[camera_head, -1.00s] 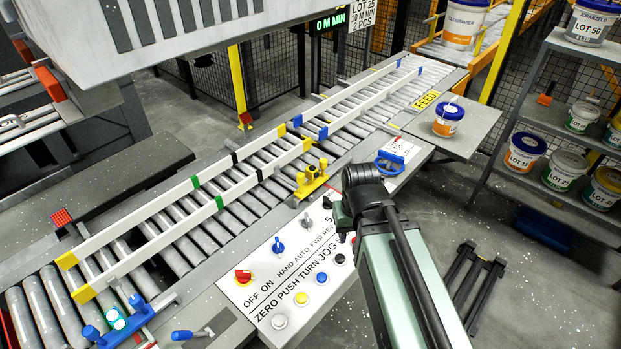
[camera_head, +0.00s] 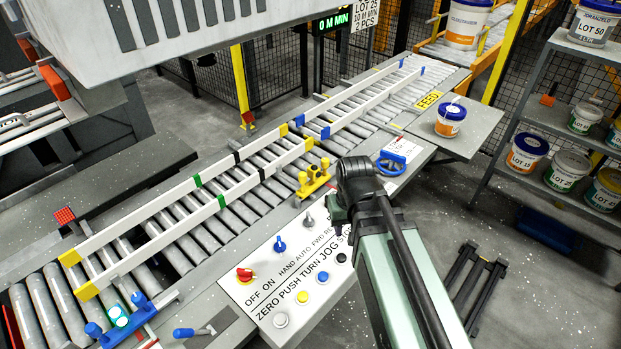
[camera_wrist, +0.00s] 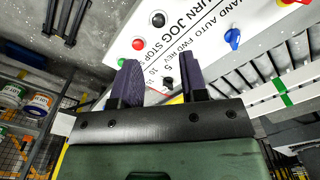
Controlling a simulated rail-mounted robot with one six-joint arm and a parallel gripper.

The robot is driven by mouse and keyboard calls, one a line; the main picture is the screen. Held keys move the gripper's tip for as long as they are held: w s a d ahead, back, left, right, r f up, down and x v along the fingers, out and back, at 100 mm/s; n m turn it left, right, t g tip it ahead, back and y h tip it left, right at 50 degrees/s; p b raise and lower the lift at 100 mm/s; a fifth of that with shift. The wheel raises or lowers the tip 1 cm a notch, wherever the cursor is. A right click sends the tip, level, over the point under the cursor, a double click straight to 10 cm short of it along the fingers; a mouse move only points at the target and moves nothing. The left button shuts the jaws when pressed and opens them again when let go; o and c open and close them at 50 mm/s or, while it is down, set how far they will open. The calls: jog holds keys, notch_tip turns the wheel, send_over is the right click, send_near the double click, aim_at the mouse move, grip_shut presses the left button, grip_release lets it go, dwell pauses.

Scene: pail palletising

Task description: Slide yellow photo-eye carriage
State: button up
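The yellow photo-eye carriage (camera_head: 314,180) sits on the near side rail of the roller conveyor, around mid-length, with two yellow knob-like parts standing up. My gripper (camera_head: 335,208) is just to its right and nearer the camera, above the far end of the control panel; it looks apart from the carriage. In the wrist view my two dark fingers (camera_wrist: 160,82) are spread with a gap and hold nothing visible. A bit of yellow shows low between them; I cannot tell whether it is the carriage.
The control panel (camera_head: 268,297) has several knobs and buttons beneath my arm. A blue carriage (camera_head: 120,318) with a lit eye stands at the near left. A blue handwheel (camera_head: 390,163) is right of my wrist. White guide rails (camera_head: 150,215) run along the rollers.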

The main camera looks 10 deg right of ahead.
jog(key=n, duration=0.2)
send_near(303, 174)
jog(key=shift+w+a, duration=0.1)
jog(key=shift+w, duration=0.3)
jog(key=shift+s+f, duration=0.1)
jog(key=shift+s, duration=0.25)
notch_tip(303, 174, down, 11)
jog(key=b, duration=1)
jog(key=shift+b, duration=0.4)
jog(key=shift+r, duration=0.2)
grip_shut()
